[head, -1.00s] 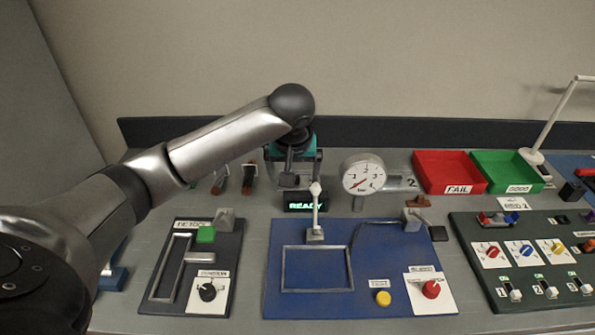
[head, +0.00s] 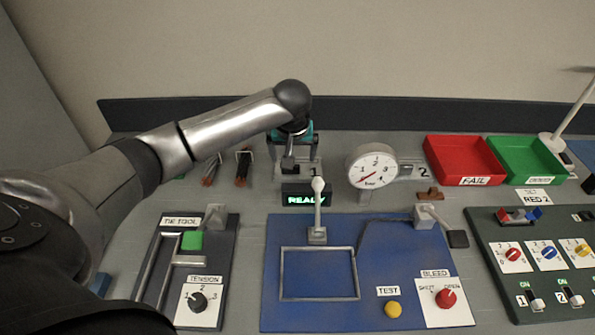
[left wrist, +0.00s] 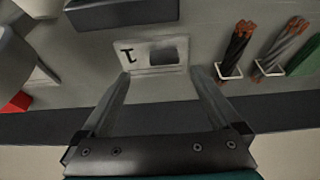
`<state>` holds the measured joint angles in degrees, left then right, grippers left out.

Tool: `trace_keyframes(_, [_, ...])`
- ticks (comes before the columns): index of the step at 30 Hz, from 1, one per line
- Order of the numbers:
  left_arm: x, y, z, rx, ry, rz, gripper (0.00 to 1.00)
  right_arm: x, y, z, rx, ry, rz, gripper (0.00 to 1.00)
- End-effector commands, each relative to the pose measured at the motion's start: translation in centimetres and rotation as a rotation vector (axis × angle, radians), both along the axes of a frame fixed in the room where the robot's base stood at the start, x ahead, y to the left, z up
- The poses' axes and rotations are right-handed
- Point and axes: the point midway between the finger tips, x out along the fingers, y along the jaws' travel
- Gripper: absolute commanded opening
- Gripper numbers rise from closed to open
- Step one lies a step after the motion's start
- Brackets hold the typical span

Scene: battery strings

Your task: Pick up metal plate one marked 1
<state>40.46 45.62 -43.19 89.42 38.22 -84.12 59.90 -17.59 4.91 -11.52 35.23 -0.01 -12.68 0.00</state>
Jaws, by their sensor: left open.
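Metal plate one (head: 313,173), a light grey plate marked 1, lies on the grey bench behind the READY display. My left gripper partly covers it in the head view. In the left wrist view the plate (left wrist: 134,55) shows its black 1 upside down beside a grey opening. My left gripper (head: 291,163) points down at the plate, its jaws open and empty. In the left wrist view the fingers (left wrist: 162,74) reach to either side of the plate's near edge. I cannot tell how high they are above it. My right gripper is not in view.
The READY display (head: 307,198) stands just in front of the gripper. A pressure gauge (head: 371,166) and plate two (head: 407,172) are to the right. Two cable bundles (head: 243,167) lie to the left. A blue test board (head: 385,250) and red FAIL tray (head: 462,153) are further off.

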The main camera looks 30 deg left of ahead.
Motion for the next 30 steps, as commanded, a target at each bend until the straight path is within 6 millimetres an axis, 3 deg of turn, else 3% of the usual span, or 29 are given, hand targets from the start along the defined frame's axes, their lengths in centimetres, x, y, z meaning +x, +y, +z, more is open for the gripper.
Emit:
trace_keyframes(7, [0.5,0.5,-1.5,0.002,0.000,-0.001,0.97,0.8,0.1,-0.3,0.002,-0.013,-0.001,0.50])
trace_keyframes(16, [1.5,1.7,-5.1,0.000,0.000,-0.001,0.97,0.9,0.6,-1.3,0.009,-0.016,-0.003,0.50])
trace_keyframes(26, [1.7,1.9,-5.6,0.000,-0.001,-0.001,0.97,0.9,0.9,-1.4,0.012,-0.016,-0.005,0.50])
trace_keyframes(30, [1.7,1.9,-5.6,0.000,-0.001,-0.001,0.84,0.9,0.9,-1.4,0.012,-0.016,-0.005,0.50])
